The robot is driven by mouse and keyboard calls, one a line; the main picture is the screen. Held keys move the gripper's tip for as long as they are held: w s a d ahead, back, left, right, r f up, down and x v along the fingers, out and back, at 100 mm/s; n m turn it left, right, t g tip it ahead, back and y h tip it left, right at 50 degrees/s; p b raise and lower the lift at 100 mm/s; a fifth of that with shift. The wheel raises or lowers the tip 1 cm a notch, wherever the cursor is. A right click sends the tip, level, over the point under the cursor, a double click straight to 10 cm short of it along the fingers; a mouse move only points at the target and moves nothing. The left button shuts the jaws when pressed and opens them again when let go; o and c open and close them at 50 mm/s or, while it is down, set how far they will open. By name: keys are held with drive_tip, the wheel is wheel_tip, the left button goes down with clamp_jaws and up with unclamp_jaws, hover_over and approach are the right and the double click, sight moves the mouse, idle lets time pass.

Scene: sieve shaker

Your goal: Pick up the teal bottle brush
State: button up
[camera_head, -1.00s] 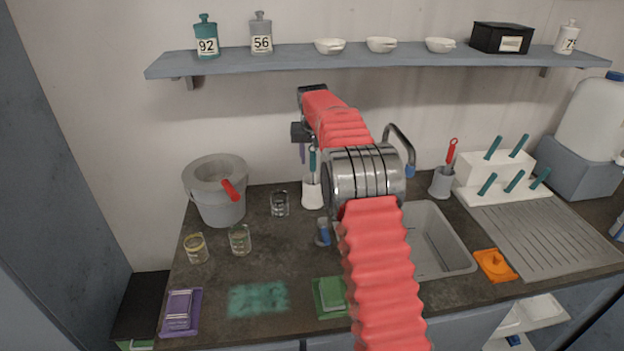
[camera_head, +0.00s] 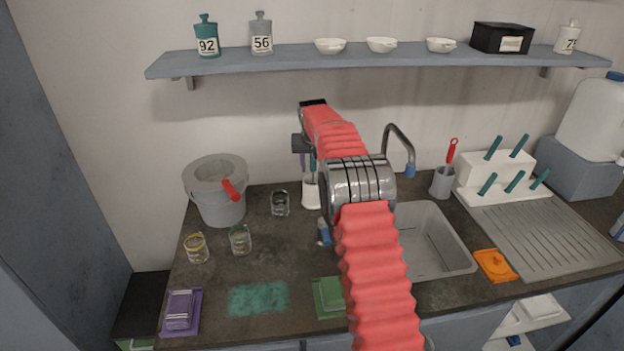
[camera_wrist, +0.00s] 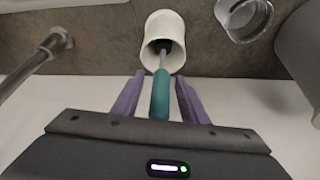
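The teal bottle brush (camera_wrist: 160,95) stands in a white cup (camera_wrist: 164,30), its handle up and its dark head end at the cup's mouth. In the head view the white cup (camera_head: 311,193) stands on the counter near the back wall, and a little of the teal handle (camera_head: 312,165) shows beside my arm. My gripper (camera_wrist: 160,78) is open, with one purple finger on each side of the teal handle. Narrow gaps show between handle and fingers. In the head view my arm hides most of the gripper.
A clear glass (camera_head: 280,203) and a grey bucket (camera_head: 220,199) stand left of the cup. The sink (camera_head: 437,240) and its faucet (camera_head: 400,145) are to the right. The wall shelf (camera_head: 370,60) runs above. A blue-capped item (camera_head: 324,232) stands in front of the cup.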

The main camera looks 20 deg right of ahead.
drive_tip(key=shift+c, duration=0.6)
clamp_jaws()
